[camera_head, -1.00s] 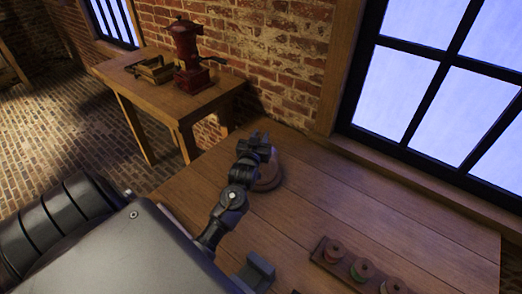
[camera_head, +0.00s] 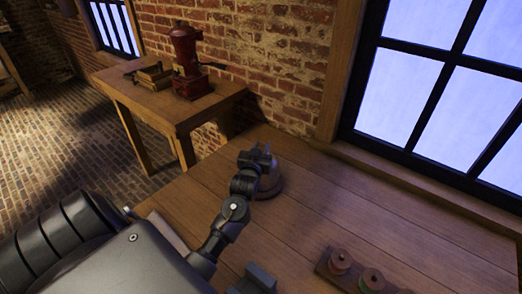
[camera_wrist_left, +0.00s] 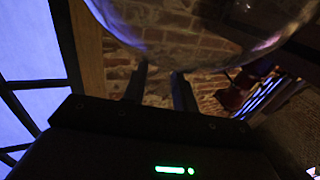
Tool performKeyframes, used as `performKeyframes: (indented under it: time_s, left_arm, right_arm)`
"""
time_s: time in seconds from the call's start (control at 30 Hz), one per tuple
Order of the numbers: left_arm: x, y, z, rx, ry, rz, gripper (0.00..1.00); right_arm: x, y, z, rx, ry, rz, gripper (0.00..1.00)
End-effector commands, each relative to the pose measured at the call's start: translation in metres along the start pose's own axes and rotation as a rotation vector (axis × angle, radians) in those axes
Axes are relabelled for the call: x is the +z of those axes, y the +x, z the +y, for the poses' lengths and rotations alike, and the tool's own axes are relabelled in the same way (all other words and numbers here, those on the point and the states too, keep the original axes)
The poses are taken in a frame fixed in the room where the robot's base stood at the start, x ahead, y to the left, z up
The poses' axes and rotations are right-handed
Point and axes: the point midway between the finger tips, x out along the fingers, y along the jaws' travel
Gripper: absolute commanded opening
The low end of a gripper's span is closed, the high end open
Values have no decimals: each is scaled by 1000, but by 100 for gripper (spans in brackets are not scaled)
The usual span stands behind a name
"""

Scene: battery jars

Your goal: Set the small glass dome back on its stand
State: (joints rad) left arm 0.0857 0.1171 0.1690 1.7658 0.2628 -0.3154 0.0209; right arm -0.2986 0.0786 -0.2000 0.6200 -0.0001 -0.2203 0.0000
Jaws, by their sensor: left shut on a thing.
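The glass dome (camera_wrist_left: 200,25) is clear and rounded, and fills the top of the left wrist view. My left gripper (camera_wrist_left: 163,80) is shut on it, with two dark fingers against its lower edge in that picture. In the head view my left gripper (camera_head: 257,158) is at the far side of the table, just above and beside a round brownish stand (camera_head: 270,188). The gripper partly hides the stand. The dome is hard to make out there, so I cannot tell whether it touches the stand.
A dark rack with spools (camera_head: 340,262) lies at the table's front right. The wooden table (camera_head: 320,205) is clear between rack and stand. A brick wall and window stand behind. A side table (camera_head: 150,98) holds a red grinder (camera_head: 187,60) and a small wooden box.

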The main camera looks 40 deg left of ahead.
Motion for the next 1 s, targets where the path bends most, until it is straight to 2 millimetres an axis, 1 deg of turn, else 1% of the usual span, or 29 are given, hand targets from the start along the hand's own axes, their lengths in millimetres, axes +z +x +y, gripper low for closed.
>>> performKeyframes:
  time_s: [0.13, 0.17, 0.3, 0.57, 0.67, 0.77, 1.0]
  left_arm:
    - [3, 0, 0, 0, 0, 2, 1]
    - [3, 0, 0, 0, 0, 0, 32]
    - [3, 0, 0, 0, 0, 0, 50]
    - [2, 0, 0, 0, 0, 0, 50]
    - [-2, -2, 0, 0, 0, -1, 50]
    - [-3, -16, 0, 1, 0, -2, 50]
    - [-5, -67, 0, 0, 0, -4, 50]
  right_arm:
    - [0, 2, 0, 0, 0, 0, 0]
    - [0, 1, 0, 0, 0, 0, 0]
    - [0, 1, 0, 0, 0, 0, 0]
    - [1, 1, 0, 0, 0, -1, 0]
    - [1, -3, 0, 0, 0, -1, 0]
    - [0, -13, 0, 0, 0, -1, 0]
    - [-2, -40, 1, 0, 0, -1, 0]
